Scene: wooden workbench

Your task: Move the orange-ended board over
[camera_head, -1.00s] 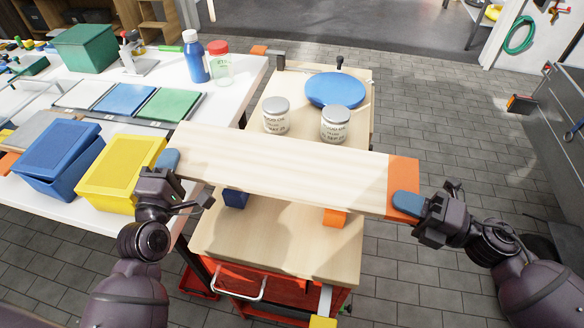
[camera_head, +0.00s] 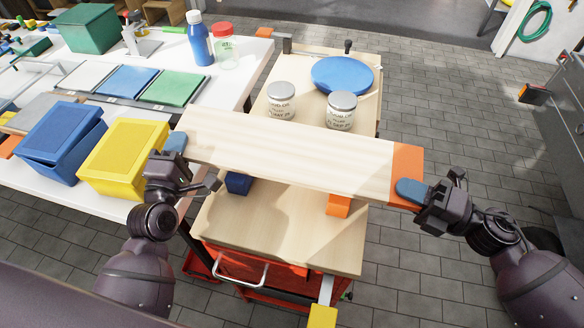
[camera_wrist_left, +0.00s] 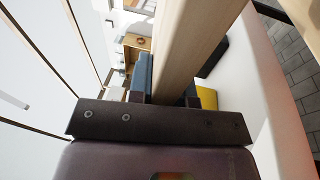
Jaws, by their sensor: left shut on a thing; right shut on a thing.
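The long pale wooden board (camera_head: 290,152) has an orange right end (camera_head: 406,172). It is held roughly level above the wooden workbench (camera_head: 275,230). My left gripper (camera_head: 174,152) is shut on the board's left end, with a blue fingertip showing. My right gripper (camera_head: 410,192) is shut on the orange end. In the left wrist view the board (camera_wrist_left: 185,50) runs away from between the jaws. A dark blue block (camera_head: 238,183) and an orange block (camera_head: 339,205) show on the workbench, just below the board's near edge.
Two labelled jars (camera_head: 341,110) and a blue round disc (camera_head: 342,75) stand on the workbench beyond the board. A white table (camera_head: 60,185) at left holds a yellow bin (camera_head: 122,157), a blue bin (camera_head: 60,142) and bottles. Grey floor lies open at right.

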